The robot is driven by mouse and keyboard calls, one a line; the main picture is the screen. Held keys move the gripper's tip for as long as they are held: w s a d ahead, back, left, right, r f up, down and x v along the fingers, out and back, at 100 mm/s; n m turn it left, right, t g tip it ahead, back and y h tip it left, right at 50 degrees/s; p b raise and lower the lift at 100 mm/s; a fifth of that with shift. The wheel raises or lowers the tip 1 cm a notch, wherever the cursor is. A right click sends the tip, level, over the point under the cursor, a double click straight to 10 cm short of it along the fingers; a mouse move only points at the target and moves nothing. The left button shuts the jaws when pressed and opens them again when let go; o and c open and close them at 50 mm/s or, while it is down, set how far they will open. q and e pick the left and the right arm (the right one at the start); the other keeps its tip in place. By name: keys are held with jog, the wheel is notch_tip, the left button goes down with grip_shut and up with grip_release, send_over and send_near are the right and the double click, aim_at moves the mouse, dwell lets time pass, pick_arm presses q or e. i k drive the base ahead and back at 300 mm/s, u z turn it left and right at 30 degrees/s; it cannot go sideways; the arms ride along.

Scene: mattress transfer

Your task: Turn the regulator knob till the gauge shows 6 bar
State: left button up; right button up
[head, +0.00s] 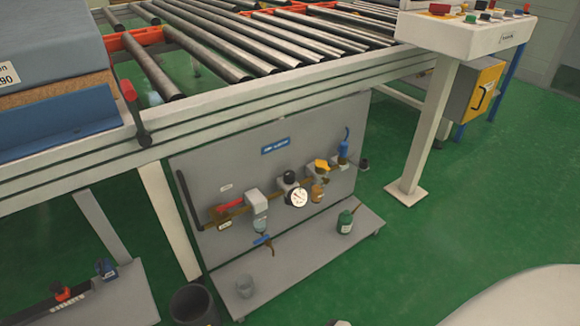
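A round white pressure gauge (298,198) with a dark rim is mounted on the grey panel (215,170) under the conveyor. Its needle and scale are too small to read. A black knob (290,178), which looks like the regulator knob, sits just above the gauge. Its turned position cannot be told. Neither of my grippers is in view, and nothing touches the knob or gauge.
Beside the gauge are a red-handled valve (229,205), a blue-handled valve (263,240) and a yellow part (321,165). The conveyor frame (270,110) overhangs the panel. Green floor (430,230) is clear at right.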

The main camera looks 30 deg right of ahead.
aim_at(289, 176)
jog(key=z, duration=0.1)
jog(key=i, duration=1)
jog(key=z, duration=0.45)
